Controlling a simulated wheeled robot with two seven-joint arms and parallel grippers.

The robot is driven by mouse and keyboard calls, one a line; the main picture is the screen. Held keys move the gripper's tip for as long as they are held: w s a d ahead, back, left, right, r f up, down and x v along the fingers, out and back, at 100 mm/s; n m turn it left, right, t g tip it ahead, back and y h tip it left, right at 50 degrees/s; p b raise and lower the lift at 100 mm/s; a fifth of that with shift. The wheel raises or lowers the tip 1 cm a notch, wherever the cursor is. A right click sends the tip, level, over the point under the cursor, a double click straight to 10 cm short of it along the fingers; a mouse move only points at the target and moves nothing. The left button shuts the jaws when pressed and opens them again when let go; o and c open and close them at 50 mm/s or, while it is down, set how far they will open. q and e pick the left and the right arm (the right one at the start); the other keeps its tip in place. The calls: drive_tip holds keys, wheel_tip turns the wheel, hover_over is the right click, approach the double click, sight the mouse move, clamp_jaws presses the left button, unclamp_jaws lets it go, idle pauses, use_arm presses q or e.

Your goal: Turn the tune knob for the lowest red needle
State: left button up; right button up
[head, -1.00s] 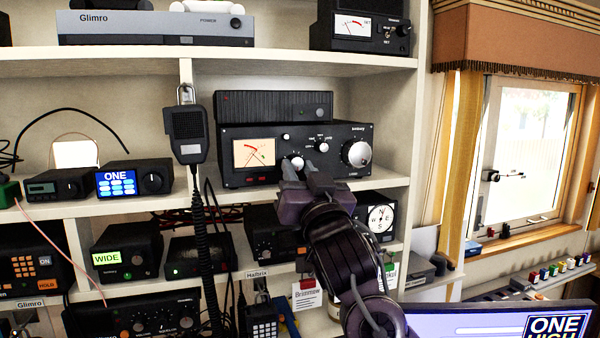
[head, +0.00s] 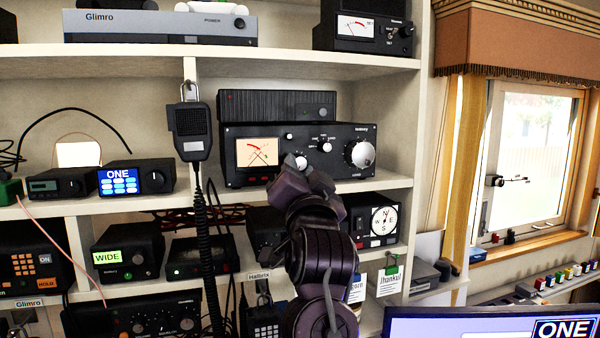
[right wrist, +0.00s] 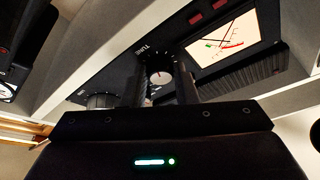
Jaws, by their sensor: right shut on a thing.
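The black radio tuner has a lit cream meter (head: 257,153), with thin crossing needles and red scale marks. The meter also shows tilted in the right wrist view (right wrist: 222,42). The pale-faced tune knob (right wrist: 158,74), beside the printed word TUNE, sits between my right fingers. In the head view the knob (head: 301,162) shows just above my right gripper (head: 290,170), partly hidden by it. My right gripper (right wrist: 160,84) is shut on the knob, one finger on each side. The needles' exact reading is too small to tell. My left gripper is not in view.
A large silver dial (head: 360,154) and small knobs (head: 326,146) sit right of the tune knob. A handheld microphone (head: 190,130) hangs left of the tuner. Shelf boards (head: 215,190) run below it, and a monitor (head: 490,325) stands at the lower right.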

drive_tip(key=o, duration=1)
drive_tip(key=b+v, duration=0.3)
drive_tip(key=v, duration=0.4)
drive_tip(key=shift+s, duration=0.4)
drive_tip(key=shift+d, duration=0.1)
